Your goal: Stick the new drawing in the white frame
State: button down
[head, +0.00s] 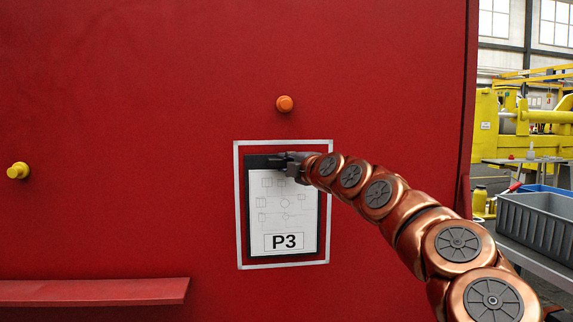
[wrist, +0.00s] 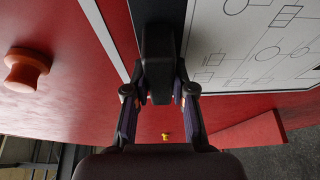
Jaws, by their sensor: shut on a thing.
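The new drawing (head: 284,212), a white sheet marked P3 on a dark backing board, is upright inside the white frame (head: 240,220) on the red wall. A strip of wall shows between the board and the frame's edges. My gripper (head: 290,163) is at the board's dark top edge, shut on it. In the wrist view the fingers of my gripper (wrist: 160,95) close on a dark grip piece of the board, with the drawing (wrist: 250,45) to the right. I cannot tell whether the board touches the wall.
A red ledge (head: 95,292) juts out at the lower left. A grey bin (head: 540,220) stands on a table at the right.

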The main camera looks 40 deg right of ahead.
jog(key=c, duration=0.9)
grip_release()
jog(key=v, duration=1.2)
